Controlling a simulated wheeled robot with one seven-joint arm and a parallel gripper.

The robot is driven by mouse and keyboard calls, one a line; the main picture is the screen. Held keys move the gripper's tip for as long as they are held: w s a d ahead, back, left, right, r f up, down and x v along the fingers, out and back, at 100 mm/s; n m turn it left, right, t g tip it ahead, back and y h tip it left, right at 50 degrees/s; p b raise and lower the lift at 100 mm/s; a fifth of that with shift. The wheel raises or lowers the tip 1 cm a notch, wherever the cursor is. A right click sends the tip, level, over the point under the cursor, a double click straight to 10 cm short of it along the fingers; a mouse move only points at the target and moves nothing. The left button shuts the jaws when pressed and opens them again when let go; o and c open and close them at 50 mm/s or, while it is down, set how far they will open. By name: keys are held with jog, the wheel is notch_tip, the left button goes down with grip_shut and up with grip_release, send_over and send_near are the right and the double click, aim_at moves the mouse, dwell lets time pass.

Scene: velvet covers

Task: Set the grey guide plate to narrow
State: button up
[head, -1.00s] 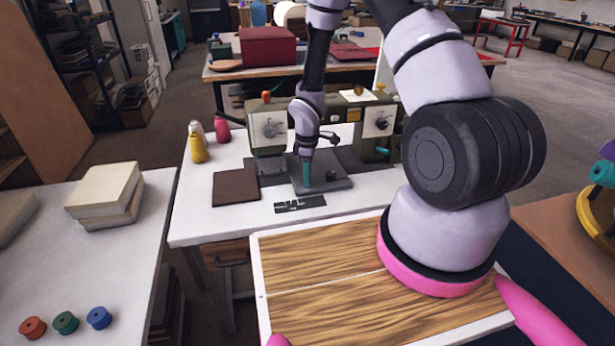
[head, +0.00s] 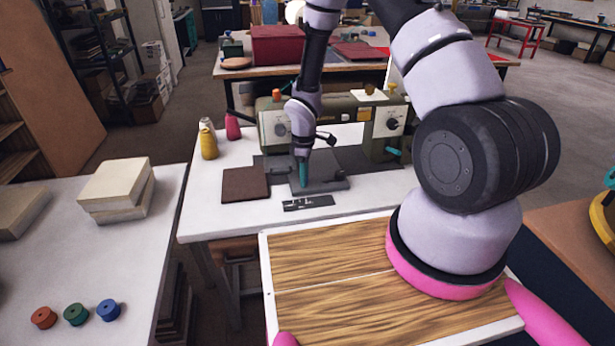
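The grey guide plate (head: 328,183) lies flat on the white sewing table, in front of the green sewing machine (head: 345,119). My gripper (head: 303,182) points down at the plate's left part, with teal fingertips at or just above its surface. The fingers look close together, but the view is too small to tell whether they are shut or hold anything. A dark strip with light markings (head: 308,202) lies just in front of the plate. The gripper and wrist hide part of the plate and of the machine behind.
A brown square pad (head: 246,184) lies left of the plate. Yellow (head: 208,143) and pink (head: 232,126) thread cones stand at the table's back left. A side table at left holds pale stacked blocks (head: 117,188) and several coloured spools (head: 76,314).

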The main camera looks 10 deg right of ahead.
jog(key=o, duration=0.4)
jog(key=shift+o, duration=0.2)
jog(key=shift+r, duration=0.1)
notch_tip(320, 180, up, 11)
dwell(0.3)
jog(key=s+d+r+m+t, duration=0.1)
jog(key=s+d+r+m, duration=0.2)
jog(key=r, duration=0.8)
jog(key=s+d+r+m+t, duration=0.15)
jog(key=d+r+m, duration=0.3)
jog(key=r, duration=0.65)
jog(key=s+d+r+m+t+y, duration=0.2)
jog(key=s+r+m+t, duration=0.2)
jog(key=s+r+m, duration=0.6)
jog(key=s+r, duration=0.6)
jog(key=s, duration=0.1)
jog(key=shift+t, duration=0.35)
